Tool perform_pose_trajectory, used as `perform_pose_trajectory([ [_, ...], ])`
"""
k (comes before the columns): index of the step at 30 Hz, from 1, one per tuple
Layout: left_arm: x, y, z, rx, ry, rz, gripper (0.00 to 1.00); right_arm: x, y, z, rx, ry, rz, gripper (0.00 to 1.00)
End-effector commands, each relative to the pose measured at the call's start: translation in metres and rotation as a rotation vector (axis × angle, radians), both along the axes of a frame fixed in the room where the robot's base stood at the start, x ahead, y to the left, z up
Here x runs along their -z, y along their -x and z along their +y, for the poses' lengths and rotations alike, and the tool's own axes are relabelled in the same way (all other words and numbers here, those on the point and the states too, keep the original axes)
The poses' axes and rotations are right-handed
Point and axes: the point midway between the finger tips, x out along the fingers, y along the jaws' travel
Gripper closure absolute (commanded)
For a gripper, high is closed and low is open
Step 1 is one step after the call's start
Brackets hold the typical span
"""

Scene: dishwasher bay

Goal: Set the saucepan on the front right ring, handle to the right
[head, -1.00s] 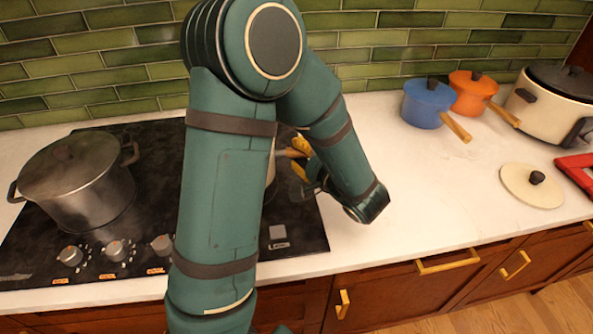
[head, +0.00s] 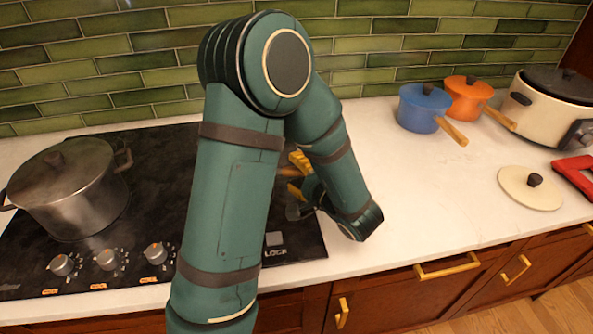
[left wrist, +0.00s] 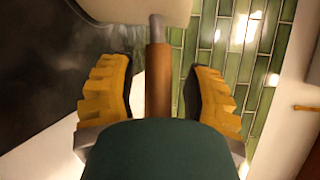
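The cream saucepan (left wrist: 130,8) shows only as a pale edge at the top of the left wrist view. Its brown wooden handle (left wrist: 158,85) runs from it toward my palm. My left gripper (head: 293,175) is at the right side of the cooktop. Its yellow fingers stand on either side of the handle, with a visible gap on each side in the left wrist view. In the head view my left arm hides the pan body and the front right ring. I cannot tell what the pan rests on. My right gripper is not in view.
A lidded steel pot (head: 72,190) stands on the left of the black cooktop (head: 160,150). A blue pan (head: 424,108), an orange pan (head: 468,97) and a cream cooker (head: 548,105) stand at the back right. A cream lid (head: 530,188) lies on the clear counter (head: 420,190).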

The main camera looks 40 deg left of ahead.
Motion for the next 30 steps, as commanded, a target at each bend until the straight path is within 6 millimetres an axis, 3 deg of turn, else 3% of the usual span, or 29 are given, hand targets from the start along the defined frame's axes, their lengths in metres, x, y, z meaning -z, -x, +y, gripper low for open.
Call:
perform_pose_trajectory([
  [8, -0.003, 0.0, -0.005, 0.002, 0.001, 0.001, 0.5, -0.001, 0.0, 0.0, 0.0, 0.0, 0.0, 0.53],
  [22, -0.016, 0.018, -0.09, 0.005, 0.0, 0.0, 0.5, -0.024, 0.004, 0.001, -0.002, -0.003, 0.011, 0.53],
  [30, -0.018, 0.024, -0.115, 0.002, 0.0, -0.001, 0.5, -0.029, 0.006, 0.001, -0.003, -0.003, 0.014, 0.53],
])
